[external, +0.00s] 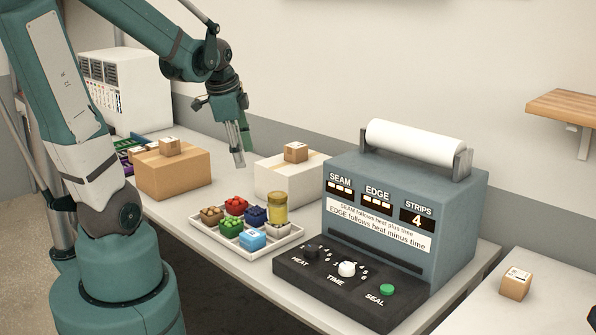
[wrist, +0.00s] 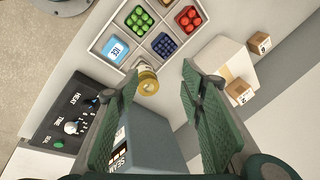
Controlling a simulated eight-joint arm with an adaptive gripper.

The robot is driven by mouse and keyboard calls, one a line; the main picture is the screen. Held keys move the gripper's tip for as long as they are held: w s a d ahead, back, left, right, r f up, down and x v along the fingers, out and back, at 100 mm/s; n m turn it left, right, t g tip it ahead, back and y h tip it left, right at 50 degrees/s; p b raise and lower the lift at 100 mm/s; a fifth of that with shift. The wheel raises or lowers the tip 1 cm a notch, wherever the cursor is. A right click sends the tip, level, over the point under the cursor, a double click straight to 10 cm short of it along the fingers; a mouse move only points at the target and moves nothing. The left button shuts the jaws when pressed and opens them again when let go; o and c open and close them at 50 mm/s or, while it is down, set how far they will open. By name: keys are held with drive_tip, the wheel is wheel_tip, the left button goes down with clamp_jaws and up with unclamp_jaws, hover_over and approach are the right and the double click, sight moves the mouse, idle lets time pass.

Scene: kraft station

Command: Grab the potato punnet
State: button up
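The potato punnet (external: 211,214), a small tray of brown round pieces, sits at the left corner of the white compartment tray (external: 202,236) in the external view. In the wrist view it is mostly or wholly beyond the top edge. My gripper (external: 239,160) hangs above and behind the tray, apart from the punnet. In the wrist view my gripper (wrist: 160,80) has its two fingers spread wide, with nothing held between them.
The tray also holds red (external: 235,205), blue (external: 255,215) and green (external: 231,226) punnets, an ice pack (external: 252,239) and a yellow-lidded jar (external: 277,207). Cartons (external: 173,175) (external: 286,178) stand behind. The sealing machine (external: 400,220) stands right.

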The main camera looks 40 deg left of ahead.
drive_tip(key=a+f+m+g+b, duration=0.2)
drive_tip(key=a+f+m, duration=0.2)
drive_tip(key=a+f, duration=0.3)
drive_tip(key=m+g+h+b, duration=0.1)
drive_tip(key=m+b, duration=0.1)
drive_tip(key=m, duration=0.3)
hover_over(211, 210)
drive_tip(key=f, duration=0.8)
drive_tip(key=shift+w+a+f, duration=0.2)
drive_tip(key=shift+f, duration=0.2)
drive_tip(key=shift+f, duration=1.3)
drive_tip(key=shift+s+d+f+b, duration=0.1)
drive_tip(key=shift+f+b, duration=0.1)
drive_tip(key=shift+f, duration=1.1)
drive_tip(key=shift+d+f+b, duration=0.1)
drive_tip(key=shift+f+b, duration=0.05)
drive_tip(key=shift+f, duration=1.15)
drive_tip(key=c, duration=0.6)
